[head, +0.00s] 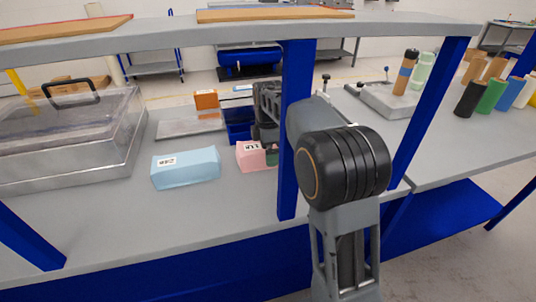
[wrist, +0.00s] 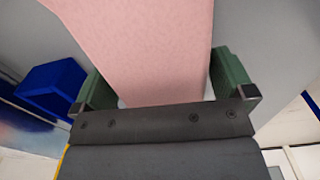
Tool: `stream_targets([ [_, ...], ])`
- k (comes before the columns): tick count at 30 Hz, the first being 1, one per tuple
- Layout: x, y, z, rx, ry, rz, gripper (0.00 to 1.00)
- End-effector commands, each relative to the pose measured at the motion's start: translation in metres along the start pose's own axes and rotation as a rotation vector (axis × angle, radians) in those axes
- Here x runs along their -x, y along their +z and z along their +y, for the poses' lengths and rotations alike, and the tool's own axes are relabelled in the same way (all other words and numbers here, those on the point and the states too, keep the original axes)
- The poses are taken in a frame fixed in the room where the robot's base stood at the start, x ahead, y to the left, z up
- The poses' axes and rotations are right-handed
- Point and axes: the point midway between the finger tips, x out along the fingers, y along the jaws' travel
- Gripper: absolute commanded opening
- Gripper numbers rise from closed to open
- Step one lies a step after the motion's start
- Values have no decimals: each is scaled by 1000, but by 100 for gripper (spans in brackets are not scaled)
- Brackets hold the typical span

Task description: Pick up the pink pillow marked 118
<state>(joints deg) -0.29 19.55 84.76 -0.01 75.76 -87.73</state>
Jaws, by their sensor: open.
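The pink pillow (head: 250,157) sits on the grey table with a white label on its top; the label is too small to read surely. In the wrist view the pink pillow (wrist: 150,50) fills the middle and runs out of the top edge. In the head view my arm and a blue post hide much of my gripper and the pillow's right part.
A light blue foam block (head: 186,169) lies left of the pillow. A blue bin (head: 238,122) and a metal plate (head: 190,124) are behind. A clear-lidded box (head: 70,135) stands at left. The blue post (head: 297,130) rises beside my arm. The front table strip is clear.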

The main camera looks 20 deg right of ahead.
Motion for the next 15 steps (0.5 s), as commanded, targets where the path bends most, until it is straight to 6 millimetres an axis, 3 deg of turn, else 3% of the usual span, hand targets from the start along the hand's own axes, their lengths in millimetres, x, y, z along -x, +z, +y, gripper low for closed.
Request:
stream_targets([
  [5,-16,0,0,0,0,0,100],
  [13,-17,0,0,0,2,0,100],
  [15,-17,0,0,0,1,0,94],
])
